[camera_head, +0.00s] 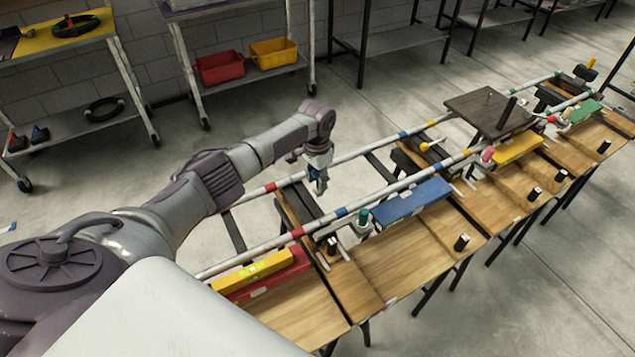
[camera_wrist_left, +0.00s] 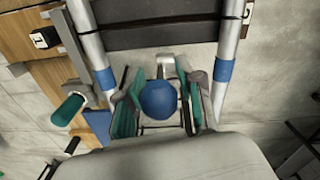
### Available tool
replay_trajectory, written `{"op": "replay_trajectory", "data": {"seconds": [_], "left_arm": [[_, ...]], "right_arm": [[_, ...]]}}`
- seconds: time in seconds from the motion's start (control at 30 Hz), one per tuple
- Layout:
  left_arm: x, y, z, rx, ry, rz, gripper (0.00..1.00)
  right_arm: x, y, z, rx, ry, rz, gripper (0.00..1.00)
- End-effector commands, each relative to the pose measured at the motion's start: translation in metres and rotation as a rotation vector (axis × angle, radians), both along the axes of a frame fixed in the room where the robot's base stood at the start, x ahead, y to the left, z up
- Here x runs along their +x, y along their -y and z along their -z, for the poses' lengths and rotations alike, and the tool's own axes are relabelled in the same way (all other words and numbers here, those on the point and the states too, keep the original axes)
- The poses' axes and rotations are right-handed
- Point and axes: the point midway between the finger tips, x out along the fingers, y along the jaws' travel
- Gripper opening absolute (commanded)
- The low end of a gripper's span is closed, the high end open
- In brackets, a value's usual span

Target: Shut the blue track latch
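A blue ball-shaped knob (camera_wrist_left: 158,100), which looks like the handle of the blue track latch, shows in the left wrist view. My left gripper (camera_wrist_left: 160,92) is open, with one teal-padded finger on each side of the knob and a visible gap to each. In the head view my left gripper (camera_head: 318,186) points down between the two track rails; the knob is hidden or too small to tell there. Blue bands mark the near rail (camera_head: 340,212) and far rail (camera_head: 403,134). The latch's body and position are not clear. My right gripper is in neither view.
A dark cross beam (camera_wrist_left: 160,30) spans the rails near my left gripper. A teal-handled clamp (camera_head: 363,216) and a blue box (camera_head: 410,203) stand by the near rail. A dark square platform (camera_head: 488,110) sits farther along the track. Floor between the rails is open.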

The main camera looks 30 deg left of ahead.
Motion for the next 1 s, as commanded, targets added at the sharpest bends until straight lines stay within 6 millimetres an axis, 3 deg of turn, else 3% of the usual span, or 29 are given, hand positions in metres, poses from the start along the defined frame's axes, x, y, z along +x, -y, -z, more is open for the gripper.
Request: {"op": "replay_trajectory", "data": {"seconds": [0.17, 0.47, 0.7, 1.0], "left_arm": [[0.000, 0.001, 0.015, 0.000, 0.000, 0.000, 0.37], [0.000, 0.000, 0.017, 0.001, 0.001, 0.000, 0.37], [0.000, 0.000, 0.017, 0.001, 0.001, 0.000, 0.00], [0.000, 0.000, 0.017, 0.001, 0.001, 0.000, 0.00]], "right_arm": [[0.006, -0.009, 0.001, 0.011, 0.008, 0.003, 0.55], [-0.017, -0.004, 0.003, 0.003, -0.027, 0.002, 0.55], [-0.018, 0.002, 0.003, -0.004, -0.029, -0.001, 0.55], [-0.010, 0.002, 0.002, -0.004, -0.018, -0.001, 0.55]]}}
